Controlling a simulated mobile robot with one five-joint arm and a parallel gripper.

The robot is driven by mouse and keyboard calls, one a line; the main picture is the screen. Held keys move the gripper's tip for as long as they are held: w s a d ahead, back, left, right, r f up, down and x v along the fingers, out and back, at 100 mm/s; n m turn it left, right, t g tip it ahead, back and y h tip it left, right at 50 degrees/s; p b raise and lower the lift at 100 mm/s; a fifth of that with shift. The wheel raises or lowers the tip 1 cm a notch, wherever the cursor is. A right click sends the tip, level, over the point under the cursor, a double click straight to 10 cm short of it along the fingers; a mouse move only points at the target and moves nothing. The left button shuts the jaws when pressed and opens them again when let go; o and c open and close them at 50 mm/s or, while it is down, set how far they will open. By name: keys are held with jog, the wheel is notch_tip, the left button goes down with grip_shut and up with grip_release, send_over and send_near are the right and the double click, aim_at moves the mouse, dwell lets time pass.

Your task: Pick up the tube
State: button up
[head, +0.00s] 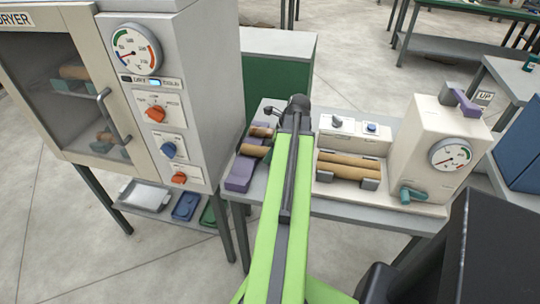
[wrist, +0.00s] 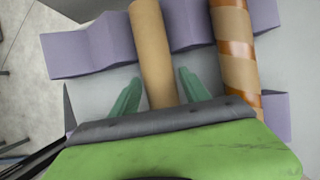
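A plain brown cardboard tube (wrist: 152,45) lies across a purple cradle (wrist: 90,45) in the wrist view. A second tube with glossy orange-brown spiral bands (wrist: 233,50) lies beside it on the right. My gripper (wrist: 158,88) is open, with one green finger on each side of the plain tube; a gap shows on both sides. In the head view, two tube ends (head: 258,140) and the purple cradle (head: 241,172) show left of my arm. My gripper's fingertips are hidden behind the arm there.
A winder with dial (head: 450,150) and two brown rollers (head: 348,166) stands right of my arm on the grey table (head: 375,213). A dryer (head: 187,80) with tubes behind its glass door stands at left. Trays (head: 146,196) sit below it.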

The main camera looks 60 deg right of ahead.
grip_shut()
jog(key=shift+r, duration=0.1)
